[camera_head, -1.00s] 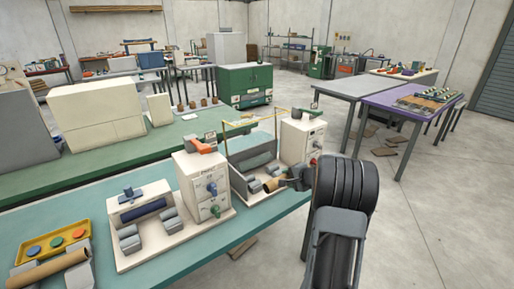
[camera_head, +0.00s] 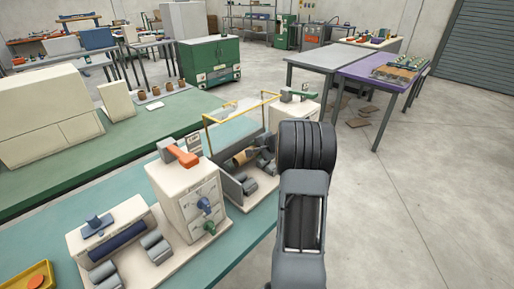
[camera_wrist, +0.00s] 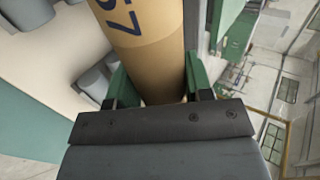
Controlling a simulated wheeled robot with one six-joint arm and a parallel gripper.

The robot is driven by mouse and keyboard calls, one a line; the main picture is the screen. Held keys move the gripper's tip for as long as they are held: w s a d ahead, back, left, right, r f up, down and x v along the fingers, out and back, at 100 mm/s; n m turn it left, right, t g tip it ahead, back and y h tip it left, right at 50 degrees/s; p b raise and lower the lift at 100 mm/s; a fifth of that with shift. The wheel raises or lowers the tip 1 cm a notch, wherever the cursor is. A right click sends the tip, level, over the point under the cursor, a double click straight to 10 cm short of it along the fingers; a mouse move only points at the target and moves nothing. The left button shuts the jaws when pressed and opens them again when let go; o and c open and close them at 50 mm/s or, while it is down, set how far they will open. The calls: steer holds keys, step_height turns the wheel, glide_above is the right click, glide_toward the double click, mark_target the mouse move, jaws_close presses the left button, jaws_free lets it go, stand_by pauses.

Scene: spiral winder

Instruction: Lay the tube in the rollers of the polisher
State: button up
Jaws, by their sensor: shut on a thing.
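A tan cardboard tube (camera_head: 241,158) is held at a machine with a yellow wire guard (camera_head: 238,108), among its grey rollers (camera_head: 250,186). In the wrist view the tube (camera_wrist: 150,45) carries dark printed digits and runs away between the green fingers of my gripper (camera_wrist: 153,85), which is shut on it. In the head view my gripper (camera_head: 264,152) is partly hidden by my dark arm. A second machine stands to the left, with grey rollers (camera_head: 155,246) and a dark blue roller (camera_head: 118,243). Whether the tube touches the rollers is unclear.
A cream control box (camera_head: 180,195) with an orange lever (camera_head: 178,155) stands between the roller sets. Another box (camera_head: 292,112) with a green lever stands behind my arm. A yellow tray (camera_head: 30,278) is at the lower left. Open floor lies to the right.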

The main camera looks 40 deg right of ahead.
step_height(320, 180, down, 7)
steer(key=b, duration=0.3)
steer(key=shift+r+b, duration=0.15)
steer(key=shift+b, duration=0.25)
step_height(320, 180, down, 3)
steer(key=b, duration=0.3)
steer(key=shift+r, duration=0.2)
steer(key=o, duration=1)
steer(key=shift+s+r, duration=0.1)
steer(key=v, duration=1.3)
steer(key=shift+s+d+r+b, duration=0.1)
steer(key=shift+s+r+b, duration=0.05)
steer(key=shift+s+b, duration=0.2)
steer(key=shift+w+r, duration=0.1)
step_height(320, 180, up, 7)
steer(key=p, duration=0.4)
